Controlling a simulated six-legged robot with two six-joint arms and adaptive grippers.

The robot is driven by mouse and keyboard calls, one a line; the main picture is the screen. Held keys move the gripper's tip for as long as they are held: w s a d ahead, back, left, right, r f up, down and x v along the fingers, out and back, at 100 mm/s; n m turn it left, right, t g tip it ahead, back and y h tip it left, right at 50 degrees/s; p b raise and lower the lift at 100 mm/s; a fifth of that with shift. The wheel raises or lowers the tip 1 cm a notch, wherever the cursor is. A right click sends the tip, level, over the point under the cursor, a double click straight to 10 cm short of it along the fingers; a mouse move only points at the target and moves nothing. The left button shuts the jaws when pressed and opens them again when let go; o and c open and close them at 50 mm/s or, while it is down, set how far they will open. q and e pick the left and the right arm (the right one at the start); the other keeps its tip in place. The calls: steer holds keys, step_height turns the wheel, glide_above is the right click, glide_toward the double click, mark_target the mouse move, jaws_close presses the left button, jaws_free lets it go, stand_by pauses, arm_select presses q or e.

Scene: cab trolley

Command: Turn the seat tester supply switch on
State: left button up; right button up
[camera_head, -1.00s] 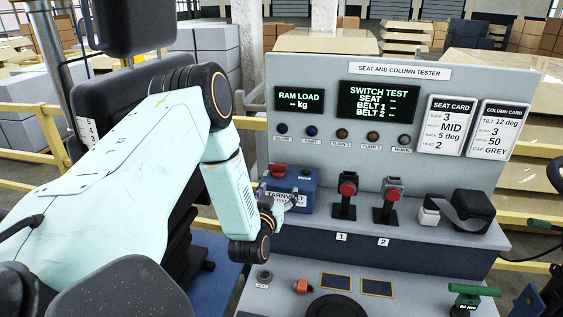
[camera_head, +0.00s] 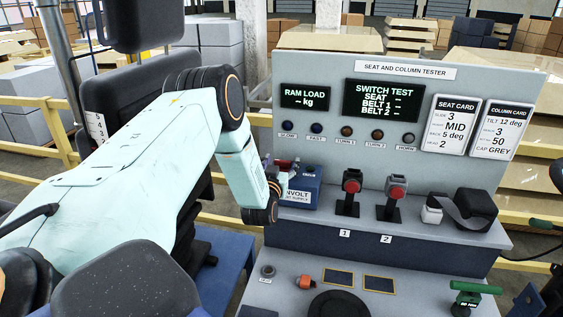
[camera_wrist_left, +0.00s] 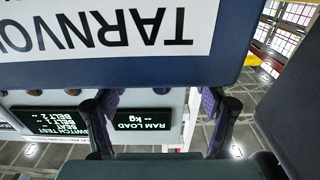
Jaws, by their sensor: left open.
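The blue supply box (camera_head: 310,188) stands on the tester's ledge, left of the two red-buttoned buckle stands. Its white label is partly covered by my wrist; in the left wrist view the upside-down label (camera_wrist_left: 120,32) fills the top. A dark red switch (camera_head: 284,163) shows on the box's top, partly hidden by my gripper; its position cannot be read. My left gripper (camera_head: 276,178) is at the box's left end, close to the switch. In the left wrist view its two fingers (camera_wrist_left: 158,108) are apart with nothing between them. The right gripper is out of view.
The tester panel (camera_head: 460,88) rises behind the box, with a RAM LOAD display (camera_head: 305,97) and a SWITCH TEST display (camera_head: 383,101). Two buckle stands (camera_head: 349,190) (camera_head: 392,198) are close on the right. A black seat (camera_head: 135,105) is left, behind my arm.

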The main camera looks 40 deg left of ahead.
arm_select(q)
steer(key=shift+w+f, duration=0.25)
steer(key=shift+w, duration=0.35)
steer(key=shift+c, duration=0.5)
steer(key=shift+s+r, duration=0.2)
steer(key=shift+s, duration=0.25)
steer(key=c, duration=0.6)
steer(key=shift+w, duration=0.1)
steer(key=c, duration=0.5)
